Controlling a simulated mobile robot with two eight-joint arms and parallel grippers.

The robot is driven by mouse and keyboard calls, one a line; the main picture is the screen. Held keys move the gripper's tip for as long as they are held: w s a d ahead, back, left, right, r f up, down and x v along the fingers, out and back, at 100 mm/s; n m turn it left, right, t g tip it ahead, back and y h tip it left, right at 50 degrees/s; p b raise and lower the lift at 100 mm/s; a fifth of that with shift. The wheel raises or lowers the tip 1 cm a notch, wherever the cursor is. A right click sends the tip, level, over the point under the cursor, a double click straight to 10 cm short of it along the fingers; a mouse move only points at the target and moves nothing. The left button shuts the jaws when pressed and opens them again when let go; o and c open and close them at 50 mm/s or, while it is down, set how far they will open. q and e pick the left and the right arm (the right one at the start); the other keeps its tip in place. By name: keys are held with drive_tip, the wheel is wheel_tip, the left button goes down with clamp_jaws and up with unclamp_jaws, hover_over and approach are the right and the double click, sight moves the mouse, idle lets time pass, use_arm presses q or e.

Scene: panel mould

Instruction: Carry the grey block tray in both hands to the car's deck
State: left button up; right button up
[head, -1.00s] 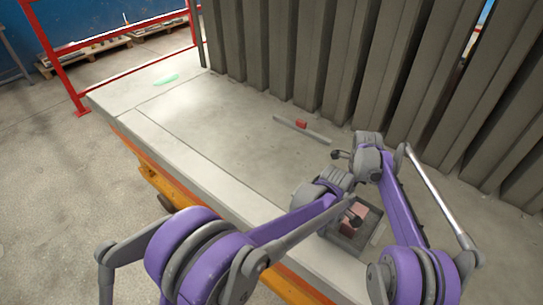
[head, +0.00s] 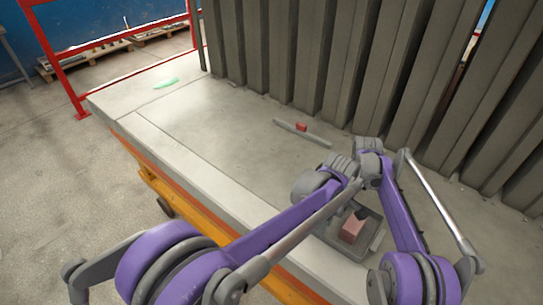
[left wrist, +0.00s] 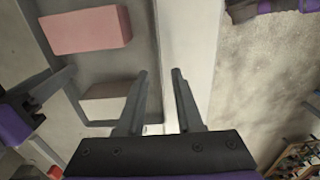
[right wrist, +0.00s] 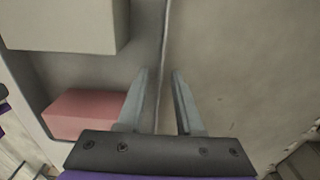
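The grey block tray (head: 376,238) lies on the pale table slab, near its front edge, with a pink block (head: 352,228) in it. Both wrist views show the pink block and a pale block (right wrist: 65,22) inside the tray. My left gripper (left wrist: 160,72) is open, its fingers on either side of one tray wall. My right gripper (right wrist: 159,70) is open, its fingers on either side of another thin tray wall. Neither has closed on it. In the head view my arms hide part of the tray. I cannot make out the car's deck.
A long grey bar (head: 312,136) with a small red block (head: 301,127) lies farther back on the slab (head: 215,125). A green patch (head: 166,83) is at the far left. Tall ribbed grey panels (head: 300,60) stand behind. A red rail (head: 62,75) stands left. The slab's middle is clear.

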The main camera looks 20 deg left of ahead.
use_arm(q)
drive_tip(key=shift+r, duration=0.75)
use_arm(e)
drive_tip(key=shift+r, duration=0.5)
wheel_tip(320, 180, up, 11)
